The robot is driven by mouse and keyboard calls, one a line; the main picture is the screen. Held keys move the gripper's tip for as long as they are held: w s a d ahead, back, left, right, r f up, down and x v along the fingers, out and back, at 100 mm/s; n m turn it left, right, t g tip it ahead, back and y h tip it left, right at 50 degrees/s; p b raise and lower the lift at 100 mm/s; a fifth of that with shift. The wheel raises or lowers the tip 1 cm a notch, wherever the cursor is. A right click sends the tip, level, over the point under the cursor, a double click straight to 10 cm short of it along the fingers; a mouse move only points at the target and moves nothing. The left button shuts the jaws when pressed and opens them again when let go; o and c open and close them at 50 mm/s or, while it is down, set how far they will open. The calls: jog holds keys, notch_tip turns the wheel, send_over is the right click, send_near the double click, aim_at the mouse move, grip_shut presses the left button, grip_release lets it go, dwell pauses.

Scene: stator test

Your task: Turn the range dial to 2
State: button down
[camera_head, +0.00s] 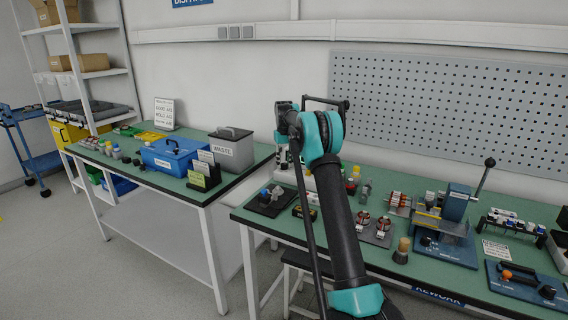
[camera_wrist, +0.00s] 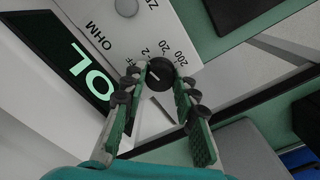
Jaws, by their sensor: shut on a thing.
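The range dial (camera_wrist: 161,72) is a round black knob with a white pointer line, on the sloped white face of a meter (camera_wrist: 180,25) in the wrist view. The labels 2, 20 and 200 run around its upper side, with an OFF label partly covered beside my left finger. The pointer line slants up and left; I cannot tell exactly which label it meets. My gripper (camera_wrist: 160,77) has its two fingers shut on the dial, one at each side. The meter's display (camera_wrist: 88,70) reads OL. In the head view my arm hides the dial and most of the meter.
In the head view, the right bench (camera_head: 270,222) holds motor parts, a blue press (camera_head: 455,205) and several fixtures near my arm. A pegboard (camera_head: 450,110) stands behind. The left bench holds boxes.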

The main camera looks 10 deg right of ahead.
aim_at(284, 164)
jog(key=shift+m, duration=0.8)
jog(key=c, duration=1.5)
grip_release()
jog(key=shift+o, duration=0.2)
notch_tip(284, 164, up, 12)
